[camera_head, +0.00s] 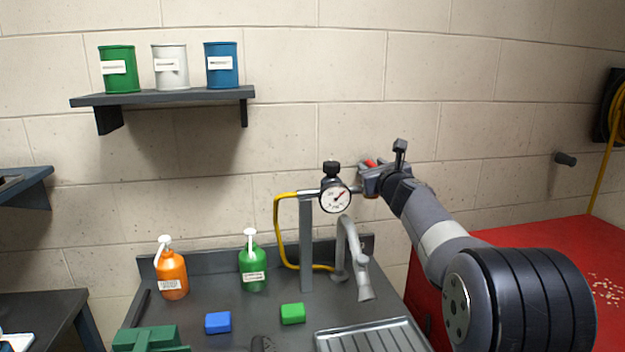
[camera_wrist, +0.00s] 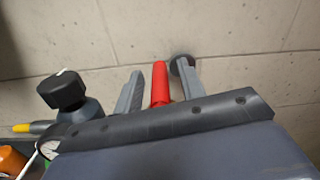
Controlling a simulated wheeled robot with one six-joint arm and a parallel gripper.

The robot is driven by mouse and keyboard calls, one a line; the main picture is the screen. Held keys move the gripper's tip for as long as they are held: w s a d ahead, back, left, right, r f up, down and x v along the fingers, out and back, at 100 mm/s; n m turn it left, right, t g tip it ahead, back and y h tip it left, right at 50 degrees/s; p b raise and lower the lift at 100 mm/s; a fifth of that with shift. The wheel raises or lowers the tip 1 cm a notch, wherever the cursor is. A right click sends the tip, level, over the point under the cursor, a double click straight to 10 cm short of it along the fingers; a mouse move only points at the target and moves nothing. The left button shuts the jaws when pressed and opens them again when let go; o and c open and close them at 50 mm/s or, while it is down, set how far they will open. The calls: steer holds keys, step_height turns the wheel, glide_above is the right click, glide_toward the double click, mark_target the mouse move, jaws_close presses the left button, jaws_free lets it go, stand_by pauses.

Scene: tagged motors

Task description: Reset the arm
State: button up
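My gripper (camera_head: 368,172) is at the end of my arm, just right of a round pressure gauge (camera_head: 335,197) with a black knob (camera_head: 331,168). In the wrist view my gripper (camera_wrist: 160,82) has its two grey fingers apart, with a red handle (camera_wrist: 160,83) between them. Narrow gaps show beside the red handle, so the fingers do not look closed on it. A bit of the red handle also shows in the head view (camera_head: 370,162). A dark disc (camera_wrist: 182,65) shows by the right fingertip. The black knob is close on the left in the wrist view (camera_wrist: 64,90).
The dark bench (camera_head: 195,306) below holds an orange bottle (camera_head: 172,275), a green bottle (camera_head: 252,268), a blue block (camera_head: 218,323), a green block (camera_head: 293,314) and a grey tap (camera_head: 352,255). A yellow hose (camera_head: 278,235) runs by the gauge. The shelf (camera_head: 165,97) holds three cans.

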steer(key=s+d+b, duration=0.2)
steer(key=s+b, duration=0.1)
steer(key=s, duration=0.8)
steer(key=w+p, duration=0.1)
steer(key=w, duration=0.2)
steer(key=w+a+p, duration=0.1)
steer(key=w, duration=0.3)
steer(key=w+a+p, duration=0.1)
steer(key=w, duration=0.2)
steer(key=shift+w+r, duration=0.1)
steer(key=shift+w, duration=0.3)
steer(key=shift+w+r+y+p, duration=0.1)
steer(key=shift+w+y+p, duration=0.15)
steer(key=shift+p, duration=0.3)
steer(key=shift+s+d+n+y+p, duration=0.1)
steer(key=shift+s+n+y+p, duration=0.05)
steer(key=shift+n+y+p, duration=0.6)
steer(key=shift+n+g+y+p, duration=0.55)
steer(key=shift+g+y+p, duration=0.15)
steer(key=shift+y+p, duration=0.5)
steer(key=shift+n+g+y+p, duration=0.5)
steer(key=shift+n+y+p, duration=0.25)
steer(key=shift+p, duration=0.3)
steer(key=shift+f+y, duration=0.2)
steer(key=shift+y, duration=0.05)
